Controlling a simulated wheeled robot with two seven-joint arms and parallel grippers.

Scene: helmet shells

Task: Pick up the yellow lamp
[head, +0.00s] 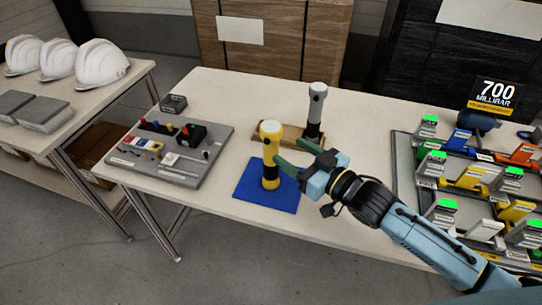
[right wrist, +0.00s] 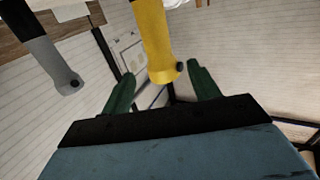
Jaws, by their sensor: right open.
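The yellow lamp (head: 270,150) stands upright on a blue mat (head: 248,196) near the table's front edge. It has a rounded head and a dark band around its body. My right gripper (head: 291,155) is open, just right of the lamp, with its green fingers pointing at it. In the right wrist view the yellow lamp (right wrist: 155,38) shows between and beyond the two fingers of the right gripper (right wrist: 161,74), which do not close on it. Whether a finger touches it, I cannot tell. My left gripper is not in view.
A grey lamp (head: 315,112) stands behind on a wooden base (head: 267,134). A grey panel (head: 215,152) with switches lies left. A rack with coloured parts (head: 402,150) stands right. White helmets (head: 100,64) sit on another table. Some tabletop behind the lamp is clear.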

